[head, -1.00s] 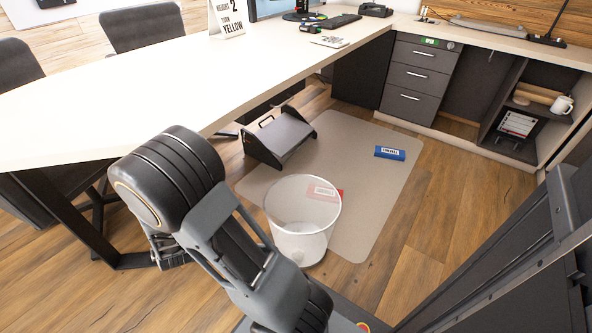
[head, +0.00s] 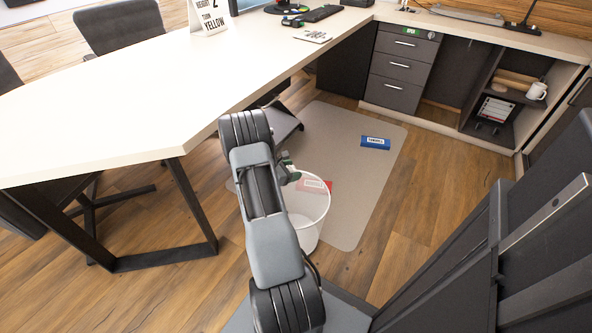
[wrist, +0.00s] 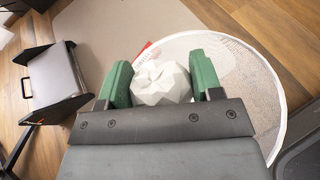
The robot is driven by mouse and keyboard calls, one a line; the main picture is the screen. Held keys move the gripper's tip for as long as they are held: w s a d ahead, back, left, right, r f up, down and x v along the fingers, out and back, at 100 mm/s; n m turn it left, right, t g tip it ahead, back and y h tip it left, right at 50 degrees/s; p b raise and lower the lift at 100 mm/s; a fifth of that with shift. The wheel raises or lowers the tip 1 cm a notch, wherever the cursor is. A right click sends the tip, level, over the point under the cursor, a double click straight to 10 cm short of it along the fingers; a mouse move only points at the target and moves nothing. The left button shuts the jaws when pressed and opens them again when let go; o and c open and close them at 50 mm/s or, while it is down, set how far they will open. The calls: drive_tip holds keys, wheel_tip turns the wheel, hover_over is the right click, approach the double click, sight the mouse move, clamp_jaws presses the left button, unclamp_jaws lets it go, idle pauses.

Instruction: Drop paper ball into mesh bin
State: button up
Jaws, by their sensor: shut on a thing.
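The white crumpled paper ball (wrist: 162,82) sits between the green fingers of my gripper (wrist: 160,84) in the wrist view, and the gripper is shut on it. The white mesh bin (wrist: 268,95) lies below and to the right of the ball in that view, its round rim partly behind the right finger and the gripper body. In the head view the bin (head: 312,213) stands upright on the floor, its left side hidden by my arm. My gripper (head: 290,170) shows at the bin's far left rim there. The ball is not clear in the head view.
A blue object (head: 375,143) lies on the grey floor mat (head: 345,120). A red labelled object (head: 314,186) shows at the bin. A black footrest (wrist: 55,80) stands left of the gripper. The desk (head: 120,90) and drawers (head: 402,68) bound the mat.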

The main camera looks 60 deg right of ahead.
drive_tip(key=shift+s+d+f+m+g, duration=0.15)
drive_tip(key=shift+s+d+m, duration=0.05)
drive_tip(key=shift+s, duration=0.2)
drive_tip(key=shift+s+d+f+m+g, duration=0.15)
drive_tip(key=shift+s+d+m, duration=0.05)
drive_tip(key=shift+s, duration=0.15)
drive_tip(key=shift+s+f+y, duration=0.1)
drive_tip(key=shift+f+y, duration=0.15)
drive_tip(key=shift+y, duration=0.05)
wheel_tip(320, 180, down, 5)
drive_tip(key=b, duration=0.4)
drive_tip(key=shift+f, duration=0.2)
drive_tip(key=o, duration=1)
drive_tip(key=shift+c, duration=0.2)
drive_tip(key=shift+r, duration=0.1)
drive_tip(key=p+v, duration=0.4)
drive_tip(key=v, duration=0.9)
drive_tip(key=shift+w+a, duration=0.25)
drive_tip(key=shift+a, duration=0.05)
